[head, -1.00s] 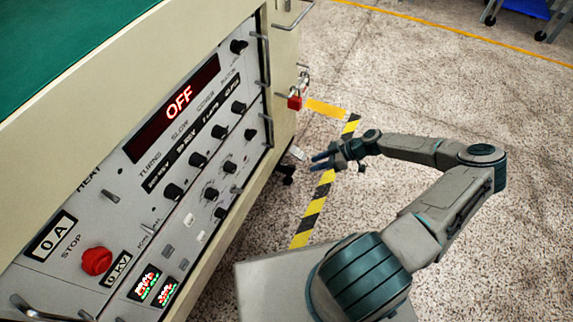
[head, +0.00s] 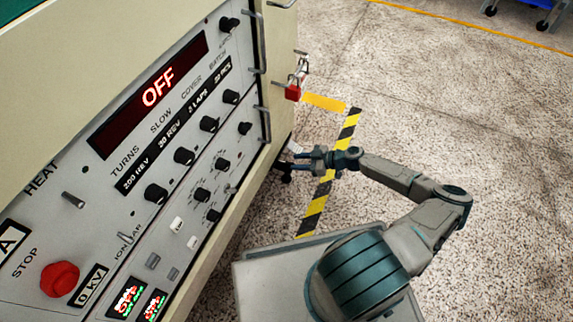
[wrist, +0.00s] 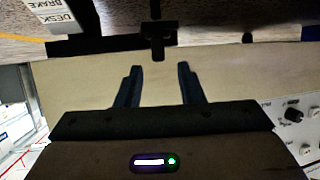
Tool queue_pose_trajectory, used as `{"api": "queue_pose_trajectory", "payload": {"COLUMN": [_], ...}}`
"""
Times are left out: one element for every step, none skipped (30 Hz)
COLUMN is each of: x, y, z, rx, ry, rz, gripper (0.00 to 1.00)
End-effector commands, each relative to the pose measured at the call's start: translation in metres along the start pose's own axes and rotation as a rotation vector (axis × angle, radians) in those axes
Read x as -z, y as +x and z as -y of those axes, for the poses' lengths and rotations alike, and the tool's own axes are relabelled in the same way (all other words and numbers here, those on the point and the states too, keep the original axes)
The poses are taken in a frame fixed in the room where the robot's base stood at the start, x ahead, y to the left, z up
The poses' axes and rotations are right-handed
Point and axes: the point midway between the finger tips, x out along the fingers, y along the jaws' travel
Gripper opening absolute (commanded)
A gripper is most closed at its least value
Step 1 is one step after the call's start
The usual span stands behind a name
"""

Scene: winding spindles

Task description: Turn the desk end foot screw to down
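My gripper (head: 299,161) is at the lower end corner of the cream machine cabinet, its fingers pointing left. In the wrist view my gripper (wrist: 160,68) is open, with two dark fingers apart and nothing between them. A dark T-shaped part (wrist: 157,40) stands just beyond the fingertips, roughly centred on the gap; it may be the foot screw, but I cannot tell for sure. In the head view a dark foot or caster (head: 286,172) shows low at the corner, close to the fingertips and partly hidden. Whether the screw is up or down cannot be read.
A white "DESK BRAKE" plate (wrist: 68,16) is at the upper left of the wrist view. The cabinet's control panel (head: 105,195) has knobs and a red stop button (head: 60,279). A red padlock (head: 293,92) hangs at the cabinet's end. Striped tape (head: 317,205) crosses open floor.

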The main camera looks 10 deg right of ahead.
Motion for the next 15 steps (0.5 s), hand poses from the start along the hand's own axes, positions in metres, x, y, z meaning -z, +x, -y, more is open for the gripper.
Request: {"api": "queue_pose_trajectory", "payload": {"x": [-0.003, -0.003, -0.003, -0.003, -0.003, -0.003, -0.003, -0.002, -0.002, -0.002, -0.002, -0.001, -0.001, -0.001, -0.001], "y": [0.013, 0.018, 0.025, 0.029, 0.034, 0.038, 0.042, 0.044, 0.048, 0.05, 0.051, 0.052, 0.053, 0.053, 0.054], "z": [0.0, 0.0, 0.0, 0.0, 0.0, 0.0, 0.0, 0.0, 0.0, 0.0, 0.0, -0.001, -0.001, -0.001, -0.001], "rx": [0.003, 0.002, 0.001, 0.001, 0.001, -0.001, -0.001, -0.001, -0.001, -0.001, -0.001, -0.002, -0.003, -0.003, -0.003], "ry": [-0.001, -0.001, 0.0, 0.0, 0.0, 0.001, 0.002, 0.002, 0.002, 0.002, 0.002, 0.002, 0.002, 0.002, 0.002], "rz": [-0.001, 0.0, 0.0, 0.0, 0.0, 0.0, 0.001, 0.001, 0.001, 0.001, 0.001, 0.001, 0.001, 0.001, 0.001], "gripper": [0.35, 0.35, 0.35, 0.35, 0.35, 0.35, 0.35, 0.35, 0.35, 0.35, 0.35, 0.35, 0.35, 0.35, 0.35]}}
